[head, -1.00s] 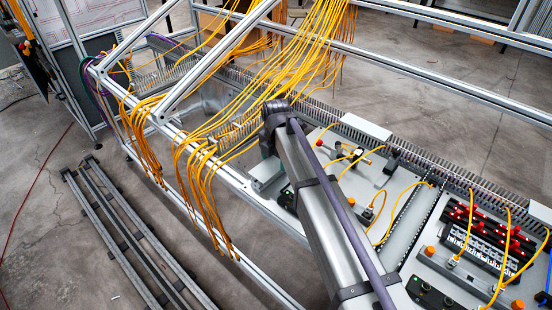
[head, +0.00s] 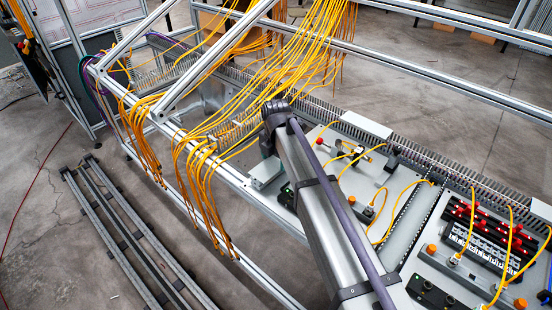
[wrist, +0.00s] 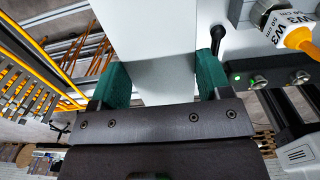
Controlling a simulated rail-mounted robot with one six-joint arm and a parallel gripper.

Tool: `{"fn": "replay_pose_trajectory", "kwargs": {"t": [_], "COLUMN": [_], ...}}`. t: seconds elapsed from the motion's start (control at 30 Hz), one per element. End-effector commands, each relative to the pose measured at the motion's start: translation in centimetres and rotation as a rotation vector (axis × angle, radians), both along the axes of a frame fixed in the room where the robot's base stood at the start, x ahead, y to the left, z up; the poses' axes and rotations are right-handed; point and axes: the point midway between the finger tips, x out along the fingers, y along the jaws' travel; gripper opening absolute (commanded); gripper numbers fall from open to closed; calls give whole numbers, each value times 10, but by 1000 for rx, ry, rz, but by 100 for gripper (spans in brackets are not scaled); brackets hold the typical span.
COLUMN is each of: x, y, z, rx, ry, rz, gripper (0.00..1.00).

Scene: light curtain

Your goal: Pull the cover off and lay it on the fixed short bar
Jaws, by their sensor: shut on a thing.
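In the wrist view my gripper (wrist: 161,78) has two green fingertips, shut on the sides of a flat, smooth light-grey piece that looks like the cover (wrist: 152,88). The piece runs up and away from between the fingers, and its far end merges with a pale surface. I cannot tell which of the rails in view is the fixed short bar.
In the wrist view a dark knob (wrist: 217,34), a labelled yellow cable plug (wrist: 296,36) and a strip with a green light (wrist: 262,82) sit close on the right. Slotted ducting (wrist: 25,88) is on the left. Yellow cables (head: 205,190) hang over the frame in the head view.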

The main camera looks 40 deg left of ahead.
Motion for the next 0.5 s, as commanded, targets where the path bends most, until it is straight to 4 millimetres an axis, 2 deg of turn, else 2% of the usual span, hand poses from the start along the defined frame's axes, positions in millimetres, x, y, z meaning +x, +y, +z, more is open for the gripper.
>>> {"fn": "replay_pose_trajectory", "kwargs": {"t": [0.17, 0.2, 0.47, 0.5], "x": [0, 0, 0, 0], "y": [0, 0, 0, 0], "z": [0, 0, 0, 0], "rx": [0, 0, 0, 0], "ry": [0, 0, 0, 0], "rz": [0, 0, 0, 0], "gripper": [41, 75, 100, 100]}}
